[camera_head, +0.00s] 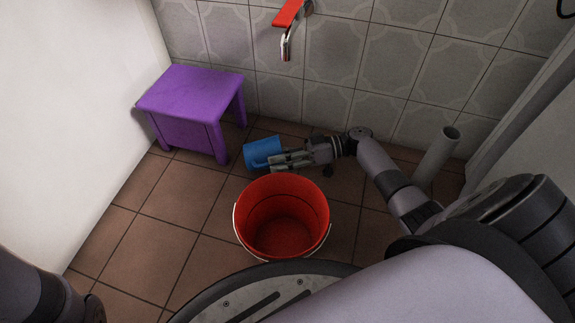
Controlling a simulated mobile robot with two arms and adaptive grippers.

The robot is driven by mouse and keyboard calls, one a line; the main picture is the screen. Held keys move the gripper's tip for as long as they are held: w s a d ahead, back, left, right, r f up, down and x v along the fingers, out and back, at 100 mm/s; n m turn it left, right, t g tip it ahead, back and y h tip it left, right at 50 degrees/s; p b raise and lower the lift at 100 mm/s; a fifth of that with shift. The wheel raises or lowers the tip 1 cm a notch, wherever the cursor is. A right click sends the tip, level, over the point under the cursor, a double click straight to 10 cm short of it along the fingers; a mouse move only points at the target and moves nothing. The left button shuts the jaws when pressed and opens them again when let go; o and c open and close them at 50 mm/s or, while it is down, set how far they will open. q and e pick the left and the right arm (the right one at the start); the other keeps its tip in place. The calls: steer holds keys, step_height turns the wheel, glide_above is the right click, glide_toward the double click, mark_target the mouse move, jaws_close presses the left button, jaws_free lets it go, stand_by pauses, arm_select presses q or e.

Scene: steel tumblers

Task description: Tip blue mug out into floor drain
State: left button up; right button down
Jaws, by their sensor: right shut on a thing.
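The blue mug (262,151) is behind the red bucket, near the tiled wall. My right gripper (282,160) reaches it from the right and is shut on it, at the mug's right side. The mug looks tilted, but I cannot tell how far, nor whether it touches the floor. Its inside is not clearly seen, so I cannot tell what it holds. No floor drain can be made out in this view. Only a part of my left arm shows at the lower left; its gripper is out of view.
A red bucket (253,237) with a wire handle stands just in front of the mug. A purple stool (191,95) stands at the left, a grey pipe (436,158) at the right. A red-handled tap (287,41) is on the wall. The brown floor left of the bucket is clear.

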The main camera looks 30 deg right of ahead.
steer(key=shift+s+d+y, duration=0.1)
steer(key=shift+d+y, duration=0.15)
steer(key=shift+y, duration=0.25)
steer(key=shift+r, duration=0.1)
